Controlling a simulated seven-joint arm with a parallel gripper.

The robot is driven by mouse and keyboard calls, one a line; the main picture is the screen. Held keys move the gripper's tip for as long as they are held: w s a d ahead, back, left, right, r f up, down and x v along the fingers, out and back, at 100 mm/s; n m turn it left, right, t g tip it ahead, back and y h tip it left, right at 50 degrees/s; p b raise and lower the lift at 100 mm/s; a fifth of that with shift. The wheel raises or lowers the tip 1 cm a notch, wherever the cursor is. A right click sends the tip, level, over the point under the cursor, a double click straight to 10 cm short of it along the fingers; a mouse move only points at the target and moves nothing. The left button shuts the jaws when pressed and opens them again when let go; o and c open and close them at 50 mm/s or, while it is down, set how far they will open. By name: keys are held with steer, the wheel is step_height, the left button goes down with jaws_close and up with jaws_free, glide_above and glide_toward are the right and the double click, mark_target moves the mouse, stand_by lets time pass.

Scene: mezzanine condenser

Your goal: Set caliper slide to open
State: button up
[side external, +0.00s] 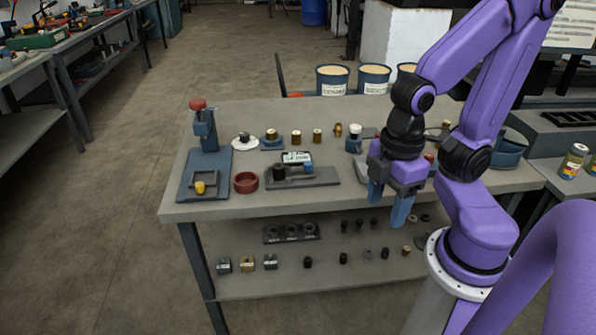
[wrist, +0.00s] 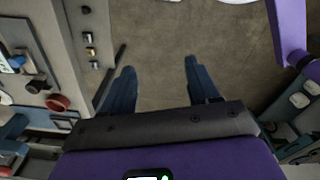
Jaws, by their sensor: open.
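What looks like the caliper is a dark grey base (side external: 318,178) with a small display (side external: 297,158), a black round part and a blue block (side external: 308,168). It sits near the front edge of the workbench. I cannot tell which part is the slide or how far it stands open. The display also shows at the far left of the wrist view (wrist: 12,63). My gripper (side external: 391,203) is open and empty, to the right of the caliper and near the bench's front edge. In the wrist view, bare floor shows between its blue fingers (wrist: 158,68).
A blue press with a red knob (side external: 198,104) and a red ring (side external: 246,182) stand left of the caliper. Small brass parts (side external: 296,137) line up behind it. Buckets (side external: 332,79) stand at the back. A lower shelf (side external: 310,280) holds several small parts.

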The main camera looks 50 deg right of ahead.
steer(key=shift+c, duration=0.6)
steer(key=w+r+m, duration=0.2)
steer(key=w+m, duration=0.3)
steer(key=w, duration=0.3)
step_height(320, 180, up, 3)
steer(key=m, duration=1.4)
glide_above(308, 163)
step_height(308, 163, down, 17)
steer(key=shift+s+f, duration=0.1)
steer(key=shift+f, duration=0.05)
